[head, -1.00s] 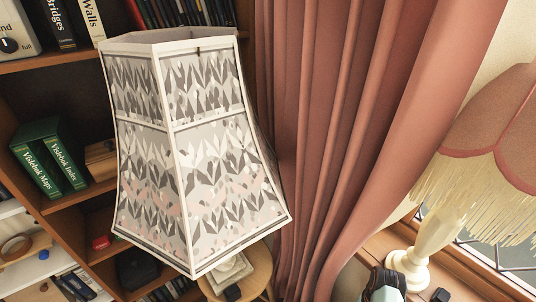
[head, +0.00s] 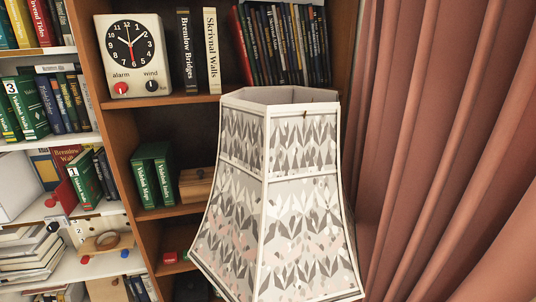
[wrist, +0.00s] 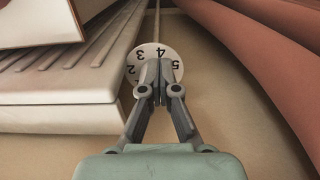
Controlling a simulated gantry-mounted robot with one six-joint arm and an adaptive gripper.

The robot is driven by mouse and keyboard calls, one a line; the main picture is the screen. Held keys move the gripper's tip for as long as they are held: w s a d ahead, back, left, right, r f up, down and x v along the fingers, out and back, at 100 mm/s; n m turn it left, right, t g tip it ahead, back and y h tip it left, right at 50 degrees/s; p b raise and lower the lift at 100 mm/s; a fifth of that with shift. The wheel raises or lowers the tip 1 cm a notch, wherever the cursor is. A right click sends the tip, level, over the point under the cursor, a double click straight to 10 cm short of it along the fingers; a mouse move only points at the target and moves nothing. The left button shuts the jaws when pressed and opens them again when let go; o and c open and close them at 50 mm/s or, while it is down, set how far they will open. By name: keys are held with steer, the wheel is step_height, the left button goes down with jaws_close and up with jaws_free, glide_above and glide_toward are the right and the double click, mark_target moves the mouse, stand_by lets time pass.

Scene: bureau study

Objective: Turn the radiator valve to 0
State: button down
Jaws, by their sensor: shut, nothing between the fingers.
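The radiator valve (wrist: 150,48) is a round white dial with black numbers, in the upper middle of the wrist view. The numbers 2, 3, 4 and 5 show, partly upside down. My gripper (wrist: 157,68) is shut and empty, with its fingertips in front of the dial. The fingers hide the dial's middle and lower part, and I cannot tell whether they touch it. The 0 and any pointer are not visible. Neither the valve nor my gripper shows in the head view.
A pale ribbed radiator (wrist: 60,100) stands left of the dial, and a reddish fold, probably curtain, (wrist: 270,60) is close on the right. The head view has a patterned lampshade (head: 290,200), a bookshelf (head: 125,150), a clock (head: 131,50) and a pink curtain (head: 440,150).

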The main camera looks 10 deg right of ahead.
steer(key=shift+s+d+r+p, duration=0.1)
steer(key=shift+s+d+p, duration=0.05)
steer(key=shift+s+p, duration=0.9)
steer(key=shift+s+d+p, duration=0.1)
steer(key=shift+p, duration=0.3)
steer(key=shift+s+r+p, duration=0.1)
steer(key=shift+p, duration=0.3)
steer(key=shift+s+a, duration=0.15)
steer(key=shift+a, duration=0.1)
step_height(320, 180, up, 6)
steer(key=p, duration=0.6)
